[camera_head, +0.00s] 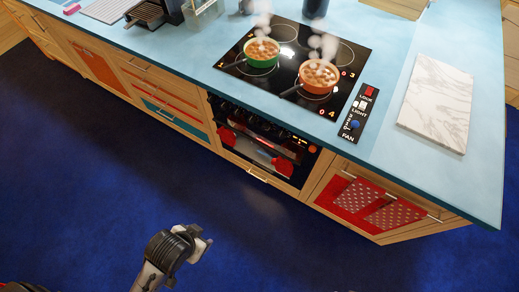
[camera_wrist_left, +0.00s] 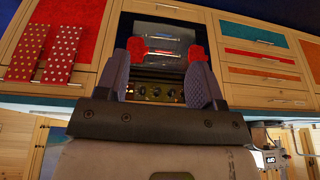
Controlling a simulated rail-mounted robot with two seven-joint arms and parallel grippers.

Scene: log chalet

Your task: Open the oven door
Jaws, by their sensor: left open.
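The oven (camera_head: 262,145) is built into the counter front below the cooktop in the head view. Its dark glass door appears shut. Two red pieces, left (camera_head: 225,135) and right (camera_head: 283,165), sit at the ends of a pale bar across the door. My left gripper (camera_head: 200,244) is low over the blue floor, in front of the oven and well apart from it. In the left wrist view the oven door (camera_wrist_left: 165,38) shows beyond the gripper, between its two open, empty fingers (camera_wrist_left: 160,78). My right gripper is not in view.
Two steaming pots, green (camera_head: 262,52) and orange (camera_head: 319,75), stand on the black cooktop (camera_head: 290,85). Drawers flank the oven; dotted red cloths (camera_head: 393,215) hang at the right. A marble board (camera_head: 437,100) lies on the blue counter. The floor before the oven is clear.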

